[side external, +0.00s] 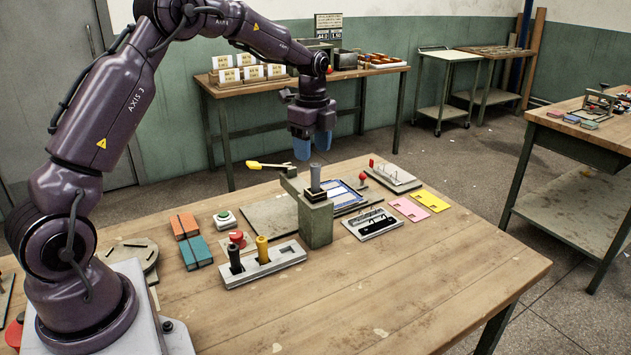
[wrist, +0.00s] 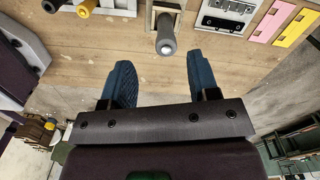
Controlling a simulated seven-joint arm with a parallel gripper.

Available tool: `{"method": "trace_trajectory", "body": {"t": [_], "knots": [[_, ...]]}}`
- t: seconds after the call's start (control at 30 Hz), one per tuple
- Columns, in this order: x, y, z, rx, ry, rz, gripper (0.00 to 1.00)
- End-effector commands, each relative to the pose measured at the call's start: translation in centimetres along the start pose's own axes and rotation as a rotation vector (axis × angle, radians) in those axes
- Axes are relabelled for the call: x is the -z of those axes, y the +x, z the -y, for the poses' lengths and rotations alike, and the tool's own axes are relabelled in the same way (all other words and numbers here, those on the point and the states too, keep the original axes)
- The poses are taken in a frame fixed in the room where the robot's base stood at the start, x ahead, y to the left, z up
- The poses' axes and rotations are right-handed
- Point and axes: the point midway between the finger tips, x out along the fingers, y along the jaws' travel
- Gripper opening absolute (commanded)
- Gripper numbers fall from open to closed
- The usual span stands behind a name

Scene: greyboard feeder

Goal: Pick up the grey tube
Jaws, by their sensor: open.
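The grey tube (side external: 315,177) stands upright in the top of a grey-green block (side external: 316,222) on the wooden table. In the wrist view the tube's round end (wrist: 166,46) shows just beyond the fingertips, in line with the gap between them. My gripper (side external: 314,148) points down with its blue fingers apart and empty, and appears above the tube in the side view. In the wrist view my gripper (wrist: 161,72) has clear space between its fingers, and the tube is not between them.
A grey holder (side external: 263,264) with a black tube (side external: 235,258) and a yellow tube (side external: 262,249) stands left of the block. A yellow-handled tool (side external: 268,165) is behind it. A black-slotted tray (side external: 370,222) lies to the right. The front right table is clear.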

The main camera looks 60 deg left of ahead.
Motion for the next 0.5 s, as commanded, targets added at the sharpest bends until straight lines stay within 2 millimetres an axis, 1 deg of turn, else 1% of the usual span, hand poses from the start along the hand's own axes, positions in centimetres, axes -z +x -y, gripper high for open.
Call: {"method": "trace_trajectory", "body": {"t": [0.03, 0.1, 0.27, 0.5], "knots": [[0.0, 0.8, 0.0, -0.002, 0.000, 0.000, 0.55], [0.0, 1.5, 0.0, -0.002, 0.000, 0.000, 0.55], [0.1, 2.5, 0.1, -0.001, -0.001, 0.000, 0.55], [0.2, 6.0, 0.7, -0.002, 0.000, 0.000, 0.55]]}}
